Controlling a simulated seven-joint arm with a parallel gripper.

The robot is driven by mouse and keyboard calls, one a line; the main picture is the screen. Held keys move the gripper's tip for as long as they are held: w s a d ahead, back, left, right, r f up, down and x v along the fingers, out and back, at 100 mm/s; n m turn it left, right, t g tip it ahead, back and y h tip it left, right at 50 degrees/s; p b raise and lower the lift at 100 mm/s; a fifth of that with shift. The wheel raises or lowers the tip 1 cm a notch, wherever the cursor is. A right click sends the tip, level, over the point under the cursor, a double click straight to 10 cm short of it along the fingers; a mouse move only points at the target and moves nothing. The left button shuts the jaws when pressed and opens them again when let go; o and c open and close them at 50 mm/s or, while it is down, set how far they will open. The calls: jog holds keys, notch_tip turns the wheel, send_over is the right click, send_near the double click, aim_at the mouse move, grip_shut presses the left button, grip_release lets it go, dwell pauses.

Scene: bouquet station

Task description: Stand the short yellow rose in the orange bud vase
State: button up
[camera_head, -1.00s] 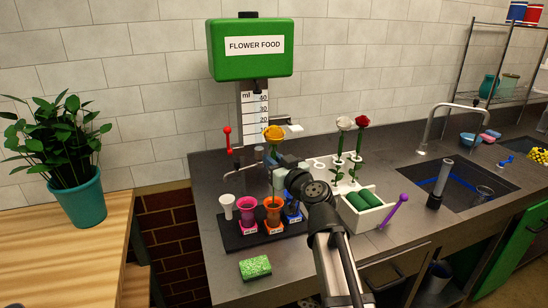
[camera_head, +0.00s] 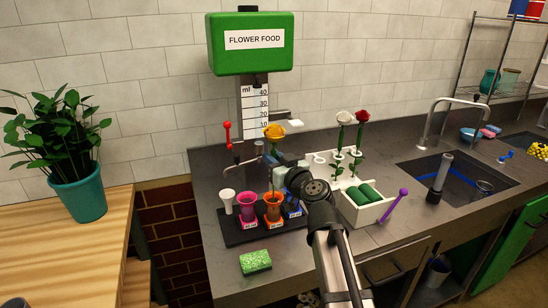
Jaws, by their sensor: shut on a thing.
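The yellow rose (camera_head: 274,132) is upright, its bloom above my gripper (camera_head: 277,176). My gripper is shut on the rose; the fingers and the grip on the stem are partly hidden by my wrist. The orange bud vase (camera_head: 273,208) stands in the dark rack, just below the gripper. A thin dark stem shows at the vase mouth, but I cannot tell how deep it reaches.
A pink vase (camera_head: 247,206) and a blue vase (camera_head: 293,208) flank the orange one in the dark rack (camera_head: 236,237). A white rose (camera_head: 345,118) and red rose (camera_head: 362,116) stand in a white holder to the right. A green sponge (camera_head: 255,262) lies in front.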

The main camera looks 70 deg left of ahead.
jog(key=shift+f, duration=0.4)
jog(key=o, duration=1.5)
jog(key=shift+d, duration=0.2)
jog(key=shift+w+d, duration=0.2)
jog(key=shift+d, duration=0.95)
jog(key=shift+w+d, duration=0.2)
jog(key=shift+d, duration=0.9)
jog(key=shift+d, duration=0.1)
jog(key=shift+w+d, duration=0.25)
jog(key=shift+d, duration=0.95)
jog(key=shift+w+d, duration=0.2)
jog(key=shift+d, duration=1)
